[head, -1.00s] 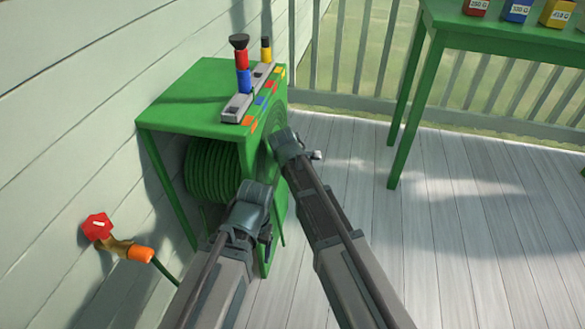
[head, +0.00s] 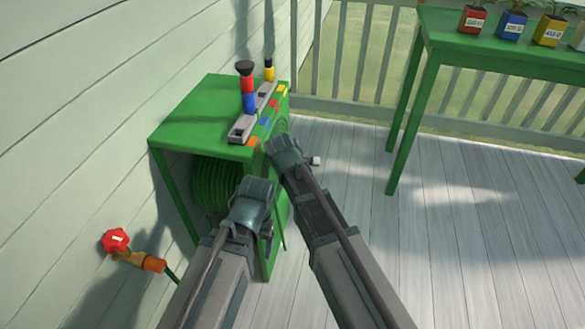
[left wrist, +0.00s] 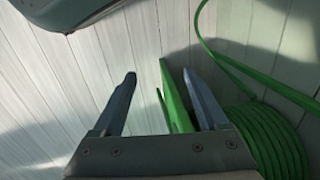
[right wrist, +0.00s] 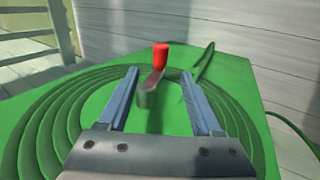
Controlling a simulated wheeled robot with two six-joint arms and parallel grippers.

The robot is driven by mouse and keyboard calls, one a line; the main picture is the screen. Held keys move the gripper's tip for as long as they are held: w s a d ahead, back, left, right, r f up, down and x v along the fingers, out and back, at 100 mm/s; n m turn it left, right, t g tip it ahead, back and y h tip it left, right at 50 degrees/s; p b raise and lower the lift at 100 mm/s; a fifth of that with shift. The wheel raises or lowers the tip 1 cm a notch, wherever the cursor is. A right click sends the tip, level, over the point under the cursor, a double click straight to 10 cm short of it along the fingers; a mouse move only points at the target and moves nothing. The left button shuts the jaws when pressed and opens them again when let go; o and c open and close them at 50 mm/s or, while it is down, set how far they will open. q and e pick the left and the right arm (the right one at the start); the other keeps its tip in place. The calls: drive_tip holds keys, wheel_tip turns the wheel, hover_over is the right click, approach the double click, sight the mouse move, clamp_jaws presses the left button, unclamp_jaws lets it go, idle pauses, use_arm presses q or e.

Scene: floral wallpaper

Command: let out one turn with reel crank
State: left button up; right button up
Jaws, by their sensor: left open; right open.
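The green reel box (head: 182,128) stands against the wall, with a coiled green hose (head: 213,185) inside. The crank (right wrist: 150,92) shows in the right wrist view: a short grey metal arm with an upright red knob (right wrist: 160,56), on the box's green side face with ring-shaped grooves. My right gripper (right wrist: 160,75) is open, and the crank appears between its fingers, with nothing held. The crank is hidden in the head view, behind my right gripper (head: 283,150). My left gripper (left wrist: 157,78) is open and empty, low by the box's front edge; a green panel edge (left wrist: 175,95) shows between its fingers.
On the box top, a grey rail (head: 243,128) carries a red-and-blue stack (head: 248,90) and a yellow peg (head: 269,72). A red tap (head: 115,241) juts from the wall at left. A green table (head: 480,50) with pots stands at right. The deck (head: 350,180) between is clear.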

use_arm(q)
wheel_tip(320, 180, up, 4)
drive_tip(key=p, duration=0.3)
drive_tip(key=shift+r, duration=0.2)
use_arm(e)
drive_tip(key=v, duration=0.5)
